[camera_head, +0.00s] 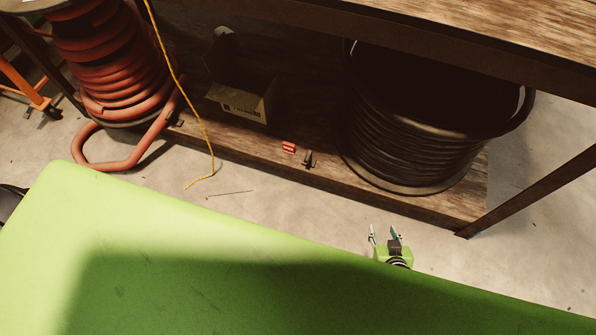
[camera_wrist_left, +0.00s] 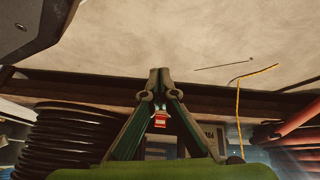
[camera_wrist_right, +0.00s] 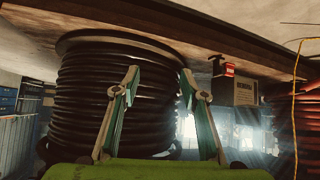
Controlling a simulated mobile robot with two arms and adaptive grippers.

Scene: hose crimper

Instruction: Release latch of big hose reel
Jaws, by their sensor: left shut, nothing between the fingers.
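The big hose reel (camera_head: 415,135) with black hose stands on the lower wooden shelf at the right in the head view. It also shows in the right wrist view (camera_wrist_right: 85,95) and left wrist view (camera_wrist_left: 65,135). A small dark latch-like part (camera_head: 308,159) sits at the shelf's front edge, left of the reel, beside a red label (camera_head: 289,147). My right gripper (camera_head: 385,234) is open and empty, in front of the shelf and reel; its fingers (camera_wrist_right: 159,76) point toward the reel. My left gripper (camera_wrist_left: 160,73) is shut and empty, outside the head view.
A red hose reel (camera_head: 105,60) stands at the left, with a yellow cord (camera_head: 180,80) hanging beside it. An open cardboard box (camera_head: 240,100) is on the shelf. The upper wooden shelf (camera_head: 480,35) overhangs the big reel.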

